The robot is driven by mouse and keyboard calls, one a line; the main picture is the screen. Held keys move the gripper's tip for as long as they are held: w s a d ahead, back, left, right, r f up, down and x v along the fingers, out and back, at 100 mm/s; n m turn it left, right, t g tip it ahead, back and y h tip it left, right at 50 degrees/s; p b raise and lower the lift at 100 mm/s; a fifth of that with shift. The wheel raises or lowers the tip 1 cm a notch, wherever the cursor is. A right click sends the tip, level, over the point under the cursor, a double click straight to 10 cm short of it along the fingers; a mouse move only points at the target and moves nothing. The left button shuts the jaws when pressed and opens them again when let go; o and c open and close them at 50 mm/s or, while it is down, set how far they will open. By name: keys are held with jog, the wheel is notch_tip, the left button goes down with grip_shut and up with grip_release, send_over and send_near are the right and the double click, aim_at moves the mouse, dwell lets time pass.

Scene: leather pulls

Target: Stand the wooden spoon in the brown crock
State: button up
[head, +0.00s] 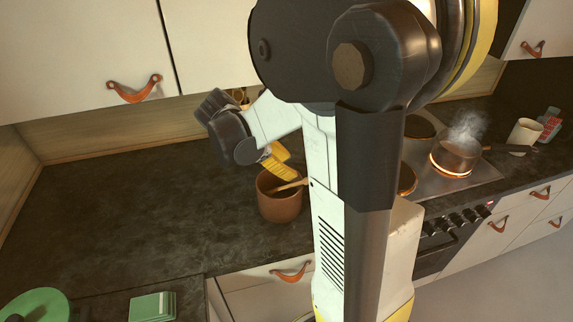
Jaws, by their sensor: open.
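The brown crock (280,205) stands upright on the dark counter, just left of my arm. The wooden spoon (292,186) shows as a short pale length across the crock's mouth, leaning over its right rim. The rest of it is hidden inside the crock or behind my arm. My gripper (283,172) is right above the crock's mouth, its yellow finger part pointing down at the spoon. It is open. Whether a finger touches the spoon cannot be told.
A steaming pot (456,158) stands on a glowing burner of the stove (470,187) to the right. A green round item (36,304) and green box (152,306) lie front left. The left counter is clear.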

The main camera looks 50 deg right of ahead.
jog(key=v, duration=1.2)
jog(key=shift+r, duration=0.15)
notch_tip(320, 180, up, 3)
jog(key=p, duration=0.2)
jog(key=shift+p, duration=0.3)
jog(key=s+a+f+n+t+y+b, duration=0.3)
jog(key=a+f+n+t, duration=0.2)
jog(key=a+n, duration=0.4)
jog(key=s+a+f+n+t+y+b, duration=0.3)
jog(key=a+f+n, duration=0.3)
jog(key=n, duration=1)
jog(key=a+t+y, duration=0.1)
jog(key=a, duration=0.2)
jog(key=shift+a+f+t+b, duration=0.15)
jog(key=shift+a+t+b, duration=0.25)
